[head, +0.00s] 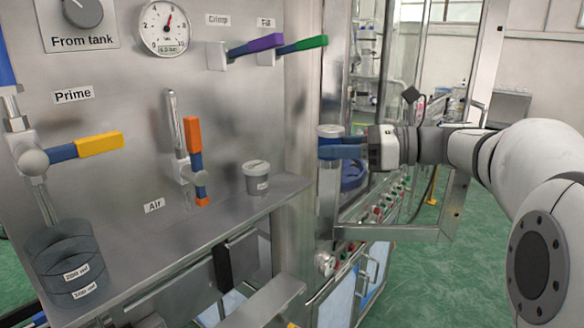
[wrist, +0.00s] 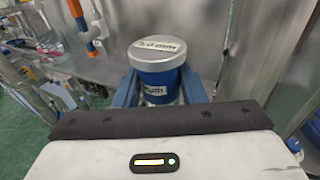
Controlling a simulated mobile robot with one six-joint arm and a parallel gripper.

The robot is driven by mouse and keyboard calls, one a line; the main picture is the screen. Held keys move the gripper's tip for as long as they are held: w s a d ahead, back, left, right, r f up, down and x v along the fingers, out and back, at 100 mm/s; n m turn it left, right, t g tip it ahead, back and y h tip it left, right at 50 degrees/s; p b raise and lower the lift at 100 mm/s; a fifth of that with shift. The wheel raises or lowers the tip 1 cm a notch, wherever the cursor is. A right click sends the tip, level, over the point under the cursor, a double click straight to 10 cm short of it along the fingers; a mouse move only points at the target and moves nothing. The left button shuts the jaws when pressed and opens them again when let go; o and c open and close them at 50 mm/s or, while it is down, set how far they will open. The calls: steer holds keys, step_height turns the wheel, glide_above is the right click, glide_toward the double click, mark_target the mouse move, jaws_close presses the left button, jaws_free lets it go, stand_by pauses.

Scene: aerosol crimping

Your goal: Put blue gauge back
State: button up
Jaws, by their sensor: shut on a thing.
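The blue gauge (wrist: 157,82) is a short blue cylinder with a silver lid, and labels show on its lid and side in the wrist view. My gripper (wrist: 158,92) is shut on it, with one blue finger on each side. In the head view my gripper (head: 341,150) holds the blue gauge (head: 330,131) upright in the air, to the right of the panel's shelf. Its lower part is hidden by the fingers in the head view. A grey gauge (head: 257,179) with a label stands on the right part of the metal shelf (head: 215,215).
The steel panel carries a yellow-handled Prime valve (head: 98,144), an orange-handled Air valve (head: 193,136), and purple (head: 262,42) and green (head: 303,44) levers. A transparent cylinder (head: 64,264) is at the left. A metal post (head: 304,110) stands between the shelf and the blue gauge. The shelf's middle is clear.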

steer(key=p, duration=0.1)
glide_above(292, 184)
step_height(292, 184, down, 2)
steer(key=shift+f, duration=0.2)
step_height(292, 184, down, 4)
steer(key=shift+d+r, duration=0.1)
steer(key=shift+r, duration=0.05)
steer(key=shift+f, duration=0.5)
steer(key=o, duration=1.2)
steer(key=shift+c, duration=0.2)
